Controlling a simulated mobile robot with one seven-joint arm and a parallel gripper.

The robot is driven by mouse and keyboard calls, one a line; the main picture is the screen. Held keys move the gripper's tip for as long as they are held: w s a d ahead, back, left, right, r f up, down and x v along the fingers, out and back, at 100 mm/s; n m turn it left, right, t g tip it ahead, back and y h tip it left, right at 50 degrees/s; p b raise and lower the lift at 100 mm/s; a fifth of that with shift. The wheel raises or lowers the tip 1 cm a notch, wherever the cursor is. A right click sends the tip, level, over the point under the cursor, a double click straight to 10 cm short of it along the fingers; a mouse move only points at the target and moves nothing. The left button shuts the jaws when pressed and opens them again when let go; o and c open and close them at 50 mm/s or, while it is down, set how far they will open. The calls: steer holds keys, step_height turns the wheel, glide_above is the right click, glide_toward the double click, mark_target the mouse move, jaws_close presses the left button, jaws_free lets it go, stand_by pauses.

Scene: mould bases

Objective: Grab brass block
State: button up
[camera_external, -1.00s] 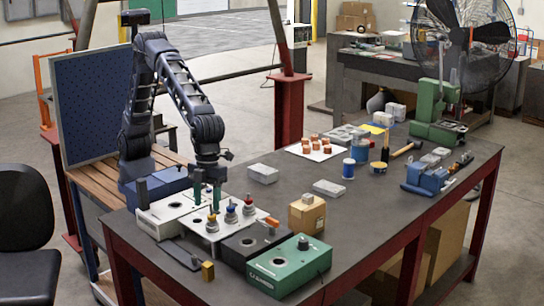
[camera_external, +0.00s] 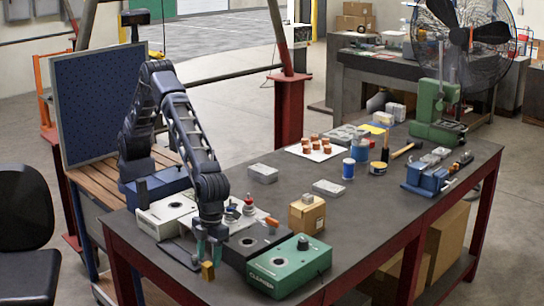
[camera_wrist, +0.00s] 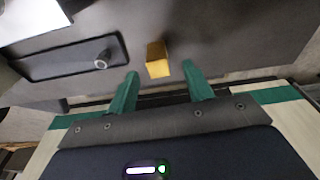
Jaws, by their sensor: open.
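The brass block (camera_external: 207,271) is a small yellow block near the front left edge of the dark workbench. In the wrist view the brass block (camera_wrist: 157,58) stands just beyond and between the two green fingertips. My gripper (camera_external: 208,247) is above the block with its green fingers pointing down. In the wrist view my gripper (camera_wrist: 160,75) is open and empty, its fingers wider apart than the block. I cannot tell the exact height of the fingertips over the block.
A dark flat plate with a knob (camera_wrist: 68,58) lies left of the block in the wrist view. A white box (camera_external: 168,214), a black box (camera_external: 250,245) and a green box (camera_external: 290,266) stand behind and to the right. The bench's front edge is close.

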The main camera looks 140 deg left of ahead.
mark_target(207, 264)
steer(key=shift+s+d+f, duration=0.1)
steer(key=shift+d+f, duration=0.15)
steer(key=shift+f, duration=1.15)
steer(key=shift+d+f, duration=0.2)
steer(key=shift+f, duration=1.15)
jaws_close()
